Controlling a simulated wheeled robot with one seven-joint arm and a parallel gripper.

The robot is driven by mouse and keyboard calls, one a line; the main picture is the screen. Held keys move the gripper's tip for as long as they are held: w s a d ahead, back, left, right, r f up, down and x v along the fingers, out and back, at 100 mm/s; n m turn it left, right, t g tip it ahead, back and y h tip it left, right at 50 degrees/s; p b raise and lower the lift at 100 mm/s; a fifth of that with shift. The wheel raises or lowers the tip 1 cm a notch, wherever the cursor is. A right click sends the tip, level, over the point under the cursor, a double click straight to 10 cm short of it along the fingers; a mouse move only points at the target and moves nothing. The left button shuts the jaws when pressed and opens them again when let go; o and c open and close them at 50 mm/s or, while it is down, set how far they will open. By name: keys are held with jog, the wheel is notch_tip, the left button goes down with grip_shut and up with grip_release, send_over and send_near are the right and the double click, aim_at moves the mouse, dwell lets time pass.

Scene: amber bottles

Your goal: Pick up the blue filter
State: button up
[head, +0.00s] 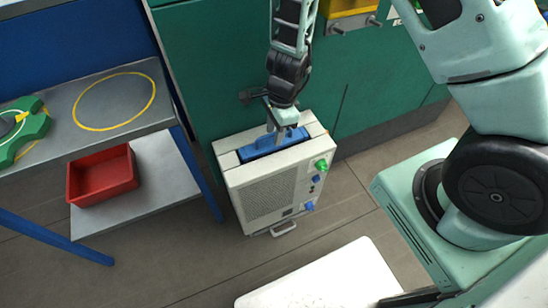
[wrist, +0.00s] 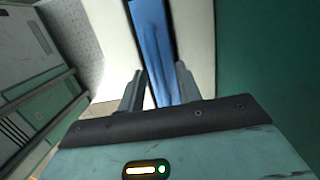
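The blue filter (head: 262,147) sits in the slot in the top of a white box-shaped machine (head: 262,195). In the wrist view the filter (wrist: 150,35) is a long blue strip running up from between my fingers. My gripper (head: 275,125) points down over the filter's right part. In the wrist view my gripper (wrist: 160,75) has its two grey fingers apart, with blue showing between them. I cannot tell whether either finger touches the filter. The filter's lower part is hidden in the machine.
The machine stands on the floor against a green cabinet (head: 210,70). Green and blue knobs (head: 321,165) are on its side. A grey table (head: 140,115) at left has a red bin (head: 103,185) on its lower shelf. A white surface (head: 325,280) is in front.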

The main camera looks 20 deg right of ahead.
jog(key=shift+a+f, duration=0.15)
jog(key=shift+f, duration=0.65)
grip_shut()
jog(key=shift+r, duration=0.2)
